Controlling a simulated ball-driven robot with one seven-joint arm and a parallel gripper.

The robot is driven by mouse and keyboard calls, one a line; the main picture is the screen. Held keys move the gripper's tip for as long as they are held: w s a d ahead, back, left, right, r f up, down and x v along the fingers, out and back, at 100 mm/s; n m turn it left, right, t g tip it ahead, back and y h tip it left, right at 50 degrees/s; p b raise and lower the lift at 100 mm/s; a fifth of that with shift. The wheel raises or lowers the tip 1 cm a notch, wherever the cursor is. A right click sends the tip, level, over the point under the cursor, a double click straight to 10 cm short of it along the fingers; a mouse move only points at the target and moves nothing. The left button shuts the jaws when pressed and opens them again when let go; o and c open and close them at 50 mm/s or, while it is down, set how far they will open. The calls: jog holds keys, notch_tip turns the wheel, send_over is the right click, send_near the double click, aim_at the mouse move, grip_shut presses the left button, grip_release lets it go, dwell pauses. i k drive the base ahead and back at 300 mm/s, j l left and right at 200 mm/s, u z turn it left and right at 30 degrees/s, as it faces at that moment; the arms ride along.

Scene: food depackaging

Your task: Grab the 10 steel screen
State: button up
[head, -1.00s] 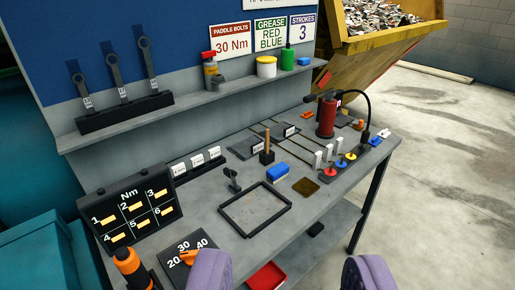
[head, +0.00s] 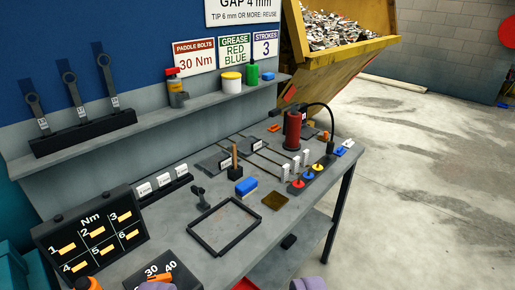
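I cannot pick out a screen marked 10 for sure. Flat dark plates with small white tags lie at the back of the bench, one at left (head: 211,160) and one farther right (head: 257,145); their writing is too small to read. An empty dark square frame (head: 223,227) lies on the bench nearer to me. A small brownish-gold square plate (head: 275,201) lies to its right.
Around the bench top stand a blue block (head: 246,187), a wooden-handled tool (head: 235,163), a red canister (head: 293,128) and several coloured knobs. A black Nm board (head: 91,232) stands at left. A shelf (head: 150,120) runs behind. Open floor lies to the right.

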aim_at(247, 147)
jog(key=i+l+u, duration=0.1)
jog(key=u, duration=0.3)
jog(key=i+l+u, duration=0.15)
jog(key=u, duration=0.25)
jog(key=i+l+u, duration=0.1)
jog(key=l, duration=0.25)
jog(key=i+l+u, duration=0.15)
jog(key=i+l, duration=0.15)
jog(key=i+l+u, duration=0.1)
jog(key=l, duration=0.3)
jog(key=i+l+u, duration=0.15)
jog(key=l, duration=0.25)
jog(key=i+l+u, duration=0.1)
jog(key=l, duration=0.3)
jog(key=i+l, duration=0.15)
jog(key=l, duration=0.25)
jog(key=i+l, duration=0.15)
jog(key=l, duration=0.25)
jog(key=i+l, duration=0.15)
jog(key=l, duration=0.25)
jog(key=i+l, duration=0.15)
jog(key=l, duration=0.25)
